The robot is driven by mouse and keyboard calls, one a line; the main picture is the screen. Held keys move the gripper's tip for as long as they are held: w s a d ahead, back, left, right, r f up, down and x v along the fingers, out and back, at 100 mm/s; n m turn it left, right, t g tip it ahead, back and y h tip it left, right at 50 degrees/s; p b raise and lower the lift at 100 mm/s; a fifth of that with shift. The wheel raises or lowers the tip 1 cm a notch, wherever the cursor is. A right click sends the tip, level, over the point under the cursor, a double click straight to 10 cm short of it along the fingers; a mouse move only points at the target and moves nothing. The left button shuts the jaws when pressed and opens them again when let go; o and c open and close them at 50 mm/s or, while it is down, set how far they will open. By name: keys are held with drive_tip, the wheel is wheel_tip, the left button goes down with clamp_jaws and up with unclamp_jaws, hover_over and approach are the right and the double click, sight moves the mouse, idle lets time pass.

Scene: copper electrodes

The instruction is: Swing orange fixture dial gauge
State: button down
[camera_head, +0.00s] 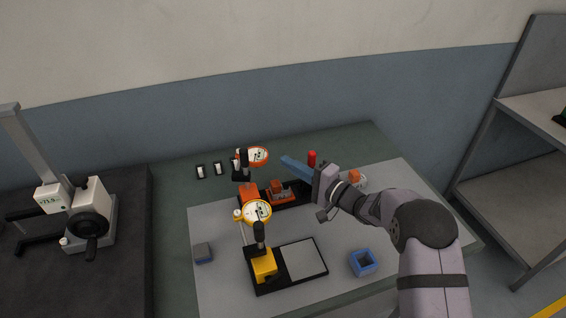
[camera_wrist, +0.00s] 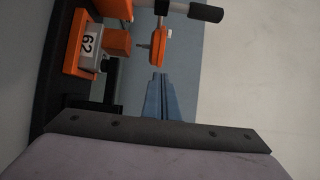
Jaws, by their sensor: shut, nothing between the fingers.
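The orange fixture's dial gauge (camera_head: 258,156) has an orange rim and a white face, and sits on a black post at the back of the table. In the wrist view the gauge (camera_wrist: 156,47) shows edge-on just beyond my fingertips.
A yellow fixture (camera_head: 263,264) with its yellow-rimmed gauge (camera_head: 258,211) stands in front. A red cylinder (camera_head: 311,158) is near my fingers. A blue square holder (camera_head: 363,262) and a grey-blue block (camera_head: 203,252) lie on the table.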

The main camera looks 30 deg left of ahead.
drive_tip(key=s+a+r+n+g+y+p, duration=0.1)
drive_tip(key=s+a+r+n+p, duration=0.15)
drive_tip(key=r, duration=0.75)
drive_tip(key=s+a+r+n+y+p, duration=0.1)
drive_tip(key=s+a+r+y, duration=0.15)
drive_tip(key=r, duration=0.75)
drive_tip(key=w+d+r+m+t+h, duration=0.4)
drive_tip(key=w+r+m+t+h, duration=0.3)
drive_tip(key=w+r+t, duration=0.4)
drive_tip(key=w+d+f+m+g+h, duration=0.25)
drive_tip(key=d+f+h, duration=0.35)
drive_tip(key=f, duration=0.3)
drive_tip(key=s+f+n+g+h, duration=0.1)
drive_tip(key=s+f+n+g, duration=0.7)
drive_tip(key=s+f+n, duration=0.3)
drive_tip(key=shift+s+a+f+n+p, duration=0.3)
drive_tip(key=shift+f+n+p, duration=0.1)
drive_tip(key=shift+f+n, duration=0.1)
